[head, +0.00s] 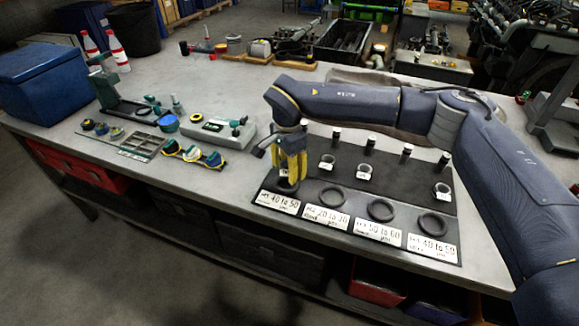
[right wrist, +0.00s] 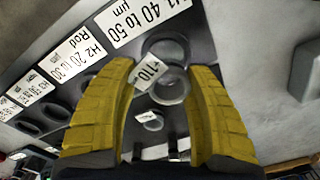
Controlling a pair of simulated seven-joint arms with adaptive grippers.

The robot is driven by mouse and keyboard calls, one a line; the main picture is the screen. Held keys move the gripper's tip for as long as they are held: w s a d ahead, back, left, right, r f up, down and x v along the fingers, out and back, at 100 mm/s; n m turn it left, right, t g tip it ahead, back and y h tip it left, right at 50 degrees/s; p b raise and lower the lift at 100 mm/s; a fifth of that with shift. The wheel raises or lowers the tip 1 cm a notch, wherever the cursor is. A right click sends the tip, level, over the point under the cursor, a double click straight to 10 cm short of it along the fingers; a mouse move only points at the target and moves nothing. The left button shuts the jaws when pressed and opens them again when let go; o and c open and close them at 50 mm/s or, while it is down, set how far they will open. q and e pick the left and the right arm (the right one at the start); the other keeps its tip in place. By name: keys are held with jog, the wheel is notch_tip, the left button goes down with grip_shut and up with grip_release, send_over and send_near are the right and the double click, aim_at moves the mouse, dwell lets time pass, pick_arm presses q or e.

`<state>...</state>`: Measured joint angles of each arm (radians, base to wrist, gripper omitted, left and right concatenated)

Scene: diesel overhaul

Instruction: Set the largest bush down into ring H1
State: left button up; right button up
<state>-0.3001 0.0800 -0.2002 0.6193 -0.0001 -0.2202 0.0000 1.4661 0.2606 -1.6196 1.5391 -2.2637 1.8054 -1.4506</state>
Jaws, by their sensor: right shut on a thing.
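My right gripper (head: 291,165) has its yellow fingers pointing down above ring H1 (head: 285,189) at the left end of the dark mat. In the right wrist view the fingers (right wrist: 165,80) are shut on a grey metal bush (right wrist: 172,92) with a white tag reading about +110. Beyond it, the dark ring H1 (right wrist: 165,46) lies by its label "H1 40 to 50 µm". The bush appears slightly offset from the ring; its height above it I cannot tell. In the head view the fingers mostly hide the bush. My left gripper is not in view.
Two other tagged bushes (head: 327,162) and (head: 364,172) stand behind the rings, and a third (head: 441,191) is at the right. Rings H2 (head: 332,197), H3 (head: 380,209) and H4 (head: 433,223) lie empty. Several dark pins stand along the mat's back.

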aim_at(288, 187)
jog(key=shift+f, duration=2.65)
jog(key=shift+f, duration=0.1)
jog(key=shift+c, duration=0.2)
jog(key=shift+f, duration=0.2)
grip_shut()
jog(key=shift+s, duration=0.1)
jog(key=o, duration=1.2)
grip_release()
jog(key=shift+r, duration=0.15)
